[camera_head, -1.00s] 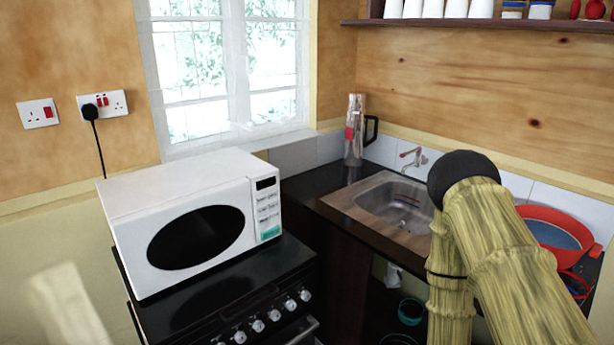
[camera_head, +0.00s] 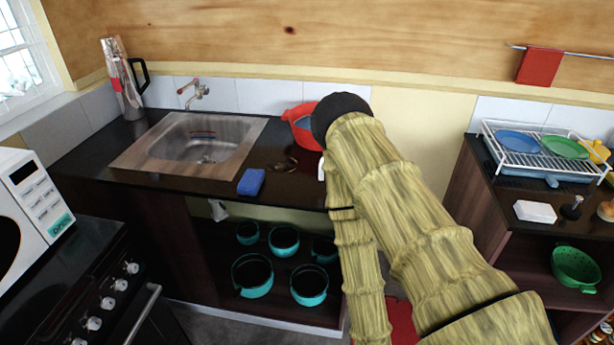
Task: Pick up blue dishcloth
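A small blue folded block (camera_head: 251,182), which looks like the blue dishcloth, lies on the black countertop near its front edge, just right of the sink. My bamboo-textured arm stands in the right middle of the view, with a black rounded joint at its top. The arm is to the right of the blue dishcloth and apart from it in the picture. My gripper does not show, so its state is hidden.
The sink (camera_head: 137,157) is set in the dark counter (camera_head: 98,150), with a metal flask (camera_head: 122,80) at its left. A red basin (camera_head: 299,126) is partly behind my arm. Teal pots (camera_head: 252,276) fill the shelf below. A microwave (camera_head: 38,200) stands left; a dish rack (camera_head: 545,150) stands right.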

